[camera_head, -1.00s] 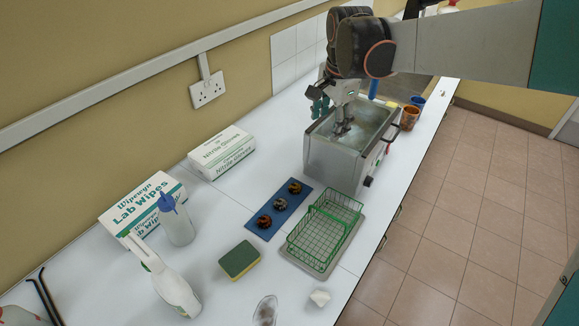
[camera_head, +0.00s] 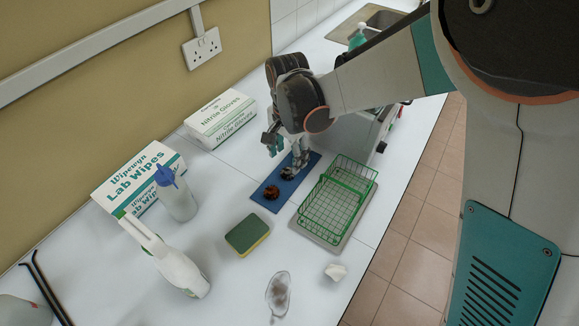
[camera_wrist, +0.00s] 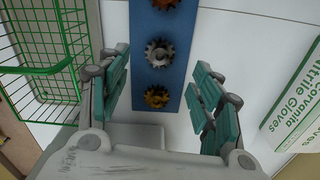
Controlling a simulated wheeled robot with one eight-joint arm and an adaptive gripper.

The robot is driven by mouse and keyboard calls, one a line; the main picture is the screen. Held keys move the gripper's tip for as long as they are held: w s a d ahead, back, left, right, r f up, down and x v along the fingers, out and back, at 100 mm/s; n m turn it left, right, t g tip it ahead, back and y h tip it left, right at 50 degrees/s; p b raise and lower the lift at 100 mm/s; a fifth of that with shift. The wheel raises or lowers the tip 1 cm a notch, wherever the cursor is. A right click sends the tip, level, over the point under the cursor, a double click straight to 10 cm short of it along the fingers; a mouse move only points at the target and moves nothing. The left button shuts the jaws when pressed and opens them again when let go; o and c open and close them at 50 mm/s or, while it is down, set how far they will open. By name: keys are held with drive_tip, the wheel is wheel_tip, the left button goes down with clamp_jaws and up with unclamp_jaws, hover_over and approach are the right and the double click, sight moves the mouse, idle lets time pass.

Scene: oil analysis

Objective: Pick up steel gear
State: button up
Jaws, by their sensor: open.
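Three gears sit in a row on a blue mat (camera_head: 262,205). The dark grey steel gear (camera_wrist: 160,53) is the middle one; it also shows in the head view (camera_head: 288,173). A copper-coloured gear (camera_head: 271,192) is at the mat's near end, cut off at the top of the wrist view. My gripper (camera_head: 297,160) is open and empty over the far part of the mat. In the wrist view its teal fingers (camera_wrist: 161,62) lie on either side of the gear row.
A green wire basket (camera_head: 335,200) on a grey tray stands right of the mat. A nitrile glove box (camera_head: 220,120) is to the left. A sponge (camera_head: 247,232), a wash bottle (camera_head: 176,197) and a spray bottle (camera_head: 180,272) stand nearer. A metal bath is partly hidden behind my arm.

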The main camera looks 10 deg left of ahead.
sight(288, 170)
wheel_tip(288, 170, down, 6)
drive_tip(key=shift+r+b, duration=0.15)
drive_tip(key=shift+b, duration=1.05)
drive_tip(key=shift+r, duration=0.1)
drive_tip(key=c, duration=1.3)
